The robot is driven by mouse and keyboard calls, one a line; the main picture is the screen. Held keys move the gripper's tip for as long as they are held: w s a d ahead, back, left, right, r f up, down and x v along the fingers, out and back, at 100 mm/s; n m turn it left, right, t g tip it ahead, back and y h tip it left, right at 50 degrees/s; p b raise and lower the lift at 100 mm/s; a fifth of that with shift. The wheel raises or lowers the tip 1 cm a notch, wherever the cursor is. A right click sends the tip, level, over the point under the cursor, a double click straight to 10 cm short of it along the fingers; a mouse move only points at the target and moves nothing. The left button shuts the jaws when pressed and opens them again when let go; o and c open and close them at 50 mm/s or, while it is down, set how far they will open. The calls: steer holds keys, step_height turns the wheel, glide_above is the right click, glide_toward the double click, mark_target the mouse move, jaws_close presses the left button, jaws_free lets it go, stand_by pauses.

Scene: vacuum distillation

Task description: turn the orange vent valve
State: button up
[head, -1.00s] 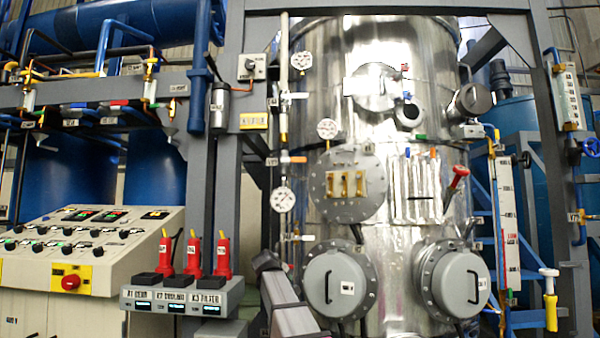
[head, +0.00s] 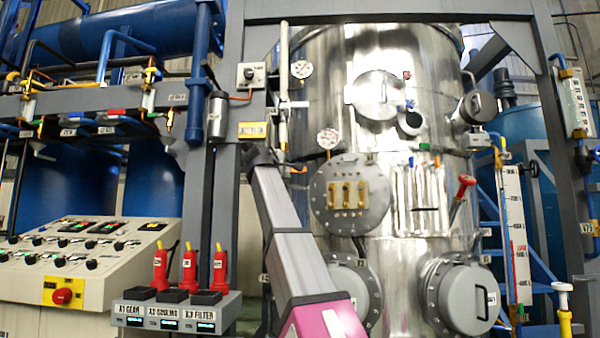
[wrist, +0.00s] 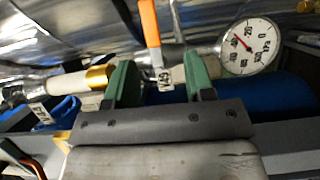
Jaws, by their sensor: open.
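The orange vent valve handle (wrist: 150,22) stands upright in the wrist view, just beyond the gap between my fingertips and a little left of its middle. It appears apart from the fingers. Its lower end meets a pale pipe by a small tag. My gripper (wrist: 159,62) is open, with two green fingers and nothing between them. In the head view a small part of the orange handle (head: 299,170) shows right of my arm's far end. My gripper there is largely hidden by the arm.
A round dial gauge (wrist: 248,47) sits right of the handle in the wrist view. A brass fitting (wrist: 100,77) and a blue part (wrist: 57,108) lie left. The shiny tank (head: 420,60) is close behind. The control console (head: 70,255) stands left of my arm.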

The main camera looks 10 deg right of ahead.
mark_target(293, 170)
steer(key=x, duration=0.3)
steer(key=r+x, duration=0.1)
steer(key=x, duration=0.6)
steer(key=shift+w+d+r, duration=0.15)
steer(key=shift+d, duration=0.15)
jaws_close()
